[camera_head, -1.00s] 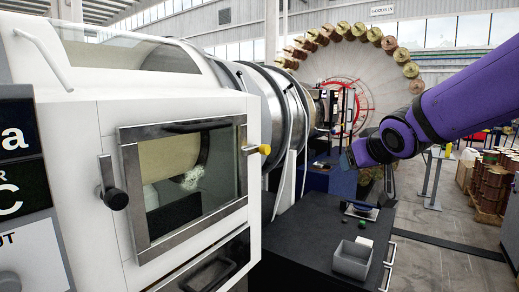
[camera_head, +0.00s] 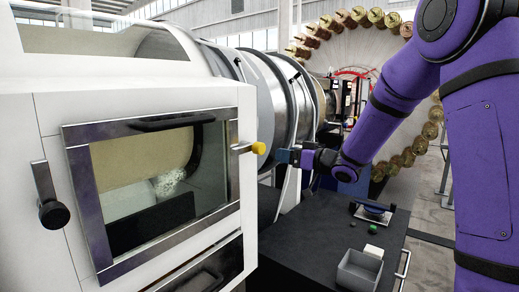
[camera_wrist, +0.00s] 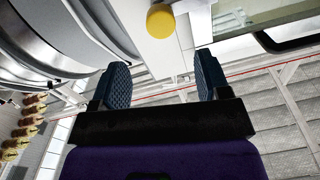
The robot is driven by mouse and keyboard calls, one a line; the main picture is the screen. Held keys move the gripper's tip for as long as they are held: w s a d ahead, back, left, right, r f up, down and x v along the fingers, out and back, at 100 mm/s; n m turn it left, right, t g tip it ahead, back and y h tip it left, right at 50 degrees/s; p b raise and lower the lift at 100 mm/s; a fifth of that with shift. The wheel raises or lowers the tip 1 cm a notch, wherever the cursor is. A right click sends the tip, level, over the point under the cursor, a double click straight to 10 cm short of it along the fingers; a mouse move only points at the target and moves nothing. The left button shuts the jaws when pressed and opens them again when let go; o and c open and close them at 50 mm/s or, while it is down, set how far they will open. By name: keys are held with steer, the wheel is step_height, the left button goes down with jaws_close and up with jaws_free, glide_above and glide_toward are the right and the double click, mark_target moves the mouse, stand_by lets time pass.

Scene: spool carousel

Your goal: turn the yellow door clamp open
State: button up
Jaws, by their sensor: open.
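The yellow door clamp (camera_head: 258,148) is a yellow knob on a short metal arm at the right edge of the machine's window door (camera_head: 150,185). In the wrist view the yellow knob (camera_wrist: 160,21) sits at the top centre, beyond the fingertips and roughly between their lines. My gripper (camera_head: 284,156) is just right of the knob in the head view, apart from it. In the wrist view my gripper (camera_wrist: 162,80) shows two dark textured fingers spread wide with nothing between them. The door lies against the white housing.
A dark bench (camera_head: 330,270) to the right holds a grey bin (camera_head: 358,272), a white block (camera_head: 373,251) and small green pieces. The large spool wheel (camera_head: 405,115) stands behind.

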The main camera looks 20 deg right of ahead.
mark_target(263, 149)
steer(key=x, duration=1)
steer(key=shift+w+a, duration=0.1)
steer(key=shift+w, duration=0.05)
steer(key=shift+c, duration=0.2)
steer(key=c, duration=1.2)
steer(key=shift+c, duration=0.2)
